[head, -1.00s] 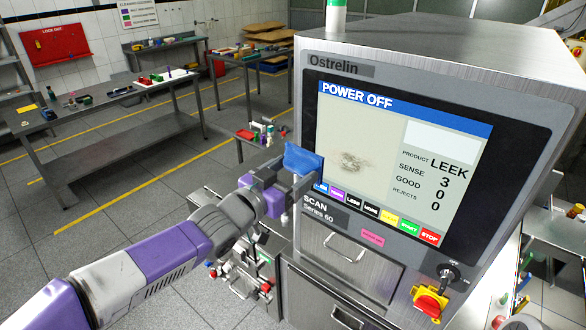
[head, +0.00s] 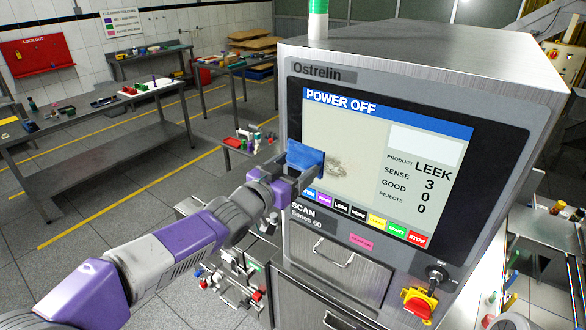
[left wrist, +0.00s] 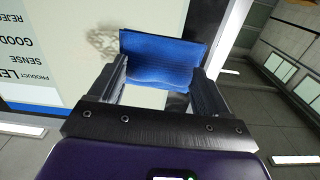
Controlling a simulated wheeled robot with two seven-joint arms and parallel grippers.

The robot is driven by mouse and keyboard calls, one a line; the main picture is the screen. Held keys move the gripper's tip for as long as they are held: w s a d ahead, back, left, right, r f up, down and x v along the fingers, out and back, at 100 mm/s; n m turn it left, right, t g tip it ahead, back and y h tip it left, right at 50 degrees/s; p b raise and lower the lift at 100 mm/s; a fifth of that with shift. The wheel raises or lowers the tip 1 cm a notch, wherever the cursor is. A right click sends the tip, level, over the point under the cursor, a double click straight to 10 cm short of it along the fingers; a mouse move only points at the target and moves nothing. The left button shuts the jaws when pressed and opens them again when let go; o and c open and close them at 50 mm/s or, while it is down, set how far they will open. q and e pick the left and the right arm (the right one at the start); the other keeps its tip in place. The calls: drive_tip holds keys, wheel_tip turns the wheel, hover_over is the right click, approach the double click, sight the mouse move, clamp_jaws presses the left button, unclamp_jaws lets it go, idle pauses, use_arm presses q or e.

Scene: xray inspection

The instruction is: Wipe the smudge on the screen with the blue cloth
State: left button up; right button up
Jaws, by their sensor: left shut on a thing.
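The blue cloth (head: 304,156) is held in my left gripper (head: 290,178), which is shut on it. It also shows in the left wrist view (left wrist: 162,58) as a folded blue pad between the two fingers. The screen (head: 350,180) reads POWER OFF and faces me. A grey-brown smudge (head: 338,168) lies on its pale left part, just right of the cloth in the head view. The cloth covers the screen's left edge. The smudge also shows in the left wrist view (left wrist: 103,38), beside the cloth. I cannot tell whether the cloth touches the screen. My right gripper is not in view.
Coloured buttons (head: 377,220) run along the screen's lower edge. A key switch (head: 437,271) and a red and yellow knob (head: 419,304) sit below at the right. Work tables (head: 90,150) stand behind at the left, with open floor between.

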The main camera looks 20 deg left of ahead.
use_arm(q)
drive_tip(key=shift+x, duration=0.95)
idle(0.4)
drive_tip(key=shift+s+d+f+b, duration=0.15)
drive_tip(key=shift+s+d+b, duration=0.2)
drive_tip(key=shift+d+b, duration=0.6)
drive_tip(key=b, duration=0.1)
drive_tip(key=d+b, duration=0.1)
drive_tip(key=b, duration=0.1)
drive_tip(key=shift+s, duration=0.25)
drive_tip(key=shift+s+d+b, duration=0.1)
drive_tip(key=shift+b, duration=0.45)
